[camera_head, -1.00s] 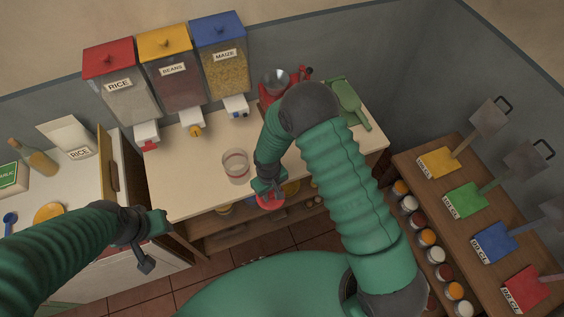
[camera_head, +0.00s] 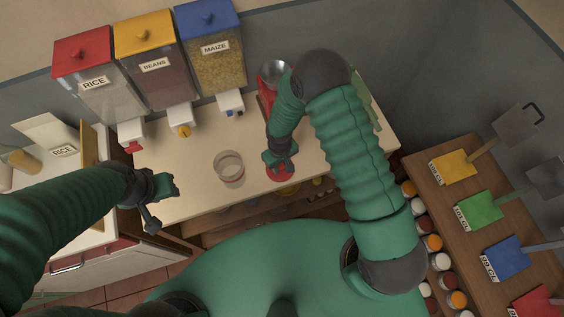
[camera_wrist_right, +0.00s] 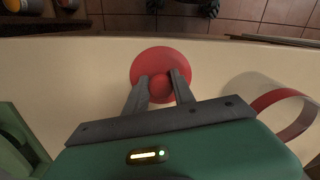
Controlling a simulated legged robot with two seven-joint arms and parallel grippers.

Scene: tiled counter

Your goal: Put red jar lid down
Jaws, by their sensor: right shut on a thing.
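The red jar lid (camera_head: 279,174) is at the front part of the pale counter (camera_head: 200,200), right of the open glass jar (camera_head: 229,167). My right gripper (camera_head: 281,164) is shut on the lid's round knob from above. In the right wrist view the lid (camera_wrist_right: 160,62) lies flat between the fingertips (camera_wrist_right: 160,86), over the counter near its edge. I cannot tell whether it touches the surface. The jar's red rim (camera_wrist_right: 283,100) shows at the right there. My left gripper (camera_head: 158,203) is empty and open, in front of the counter's left end.
Rice (camera_head: 97,83), beans (camera_head: 155,66) and maize (camera_head: 213,49) dispensers stand along the back. The counter around the jar is clear.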

